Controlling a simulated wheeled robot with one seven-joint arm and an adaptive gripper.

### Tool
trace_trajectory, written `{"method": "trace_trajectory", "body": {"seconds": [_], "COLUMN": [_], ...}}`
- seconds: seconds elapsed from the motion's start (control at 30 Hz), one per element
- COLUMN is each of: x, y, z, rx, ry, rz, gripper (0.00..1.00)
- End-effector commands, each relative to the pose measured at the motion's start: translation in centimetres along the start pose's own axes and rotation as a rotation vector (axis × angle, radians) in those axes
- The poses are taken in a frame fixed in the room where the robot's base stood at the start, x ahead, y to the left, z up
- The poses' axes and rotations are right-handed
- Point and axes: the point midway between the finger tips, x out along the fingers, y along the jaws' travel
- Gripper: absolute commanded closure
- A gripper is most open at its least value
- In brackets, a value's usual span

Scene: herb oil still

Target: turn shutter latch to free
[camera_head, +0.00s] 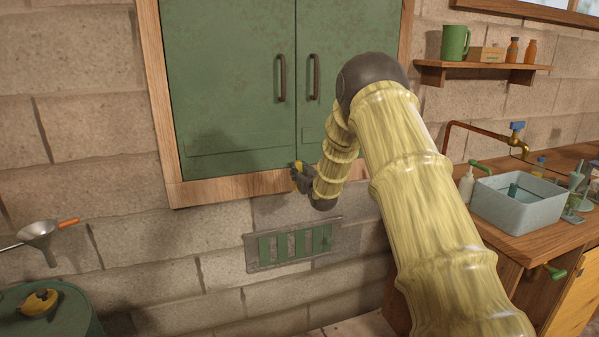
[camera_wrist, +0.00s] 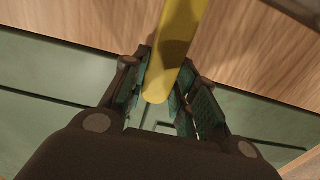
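The shutter latch is a yellow bar (camera_wrist: 178,45) in the wrist view, reaching down from the top to the middle. In the head view a small yellow bit of the latch (camera_head: 298,164) shows at the bottom edge of the green shutters (camera_head: 235,80). My gripper (camera_wrist: 166,75) has its fingers close in on both sides of the bar and appears shut on it. In the head view my gripper (camera_head: 301,178) is at the lower frame, under the seam between the two doors. Both doors look closed. My gripper and arm hide most of the latch there.
The wooden frame (camera_head: 225,187) surrounds the shutters, with two dark handles above. A green slatted vent (camera_head: 292,246) is in the wall below. A counter with a grey basin (camera_head: 520,212) stands at right. A funnel (camera_head: 40,232) and green drum (camera_head: 50,312) are at left.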

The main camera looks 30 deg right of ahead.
Motion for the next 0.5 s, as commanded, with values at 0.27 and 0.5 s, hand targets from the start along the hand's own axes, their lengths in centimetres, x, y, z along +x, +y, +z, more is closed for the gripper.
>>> {"method": "trace_trajectory", "body": {"seconds": [0.27, 0.5], "x": [0.0, 0.03], "y": [0.0, -0.38], "z": [0.04, 0.15], "rx": [-0.019, -0.127], "ry": [0.0, 0.001], "rz": [0.001, 0.001], "gripper": [0.95, 0.95]}}
